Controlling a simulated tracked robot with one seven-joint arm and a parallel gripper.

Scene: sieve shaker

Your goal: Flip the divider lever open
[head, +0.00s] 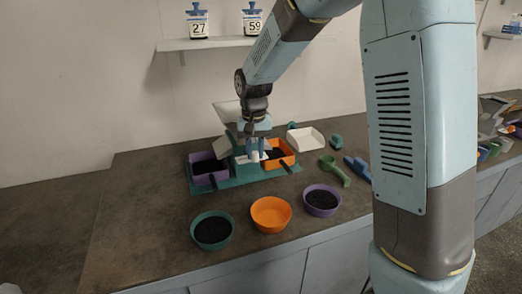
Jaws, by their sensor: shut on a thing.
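The divider device stands on the counter as a white and teal body (239,168) on a teal base (232,183).
A green bowl (212,232) and a purple bowl (321,202) hold dark grains; an orange bowl (270,215) between them looks empty. A white scoop tray (306,140), a green scoop (335,170) and a blue tool (358,168) lie right. The counter's left is clear.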

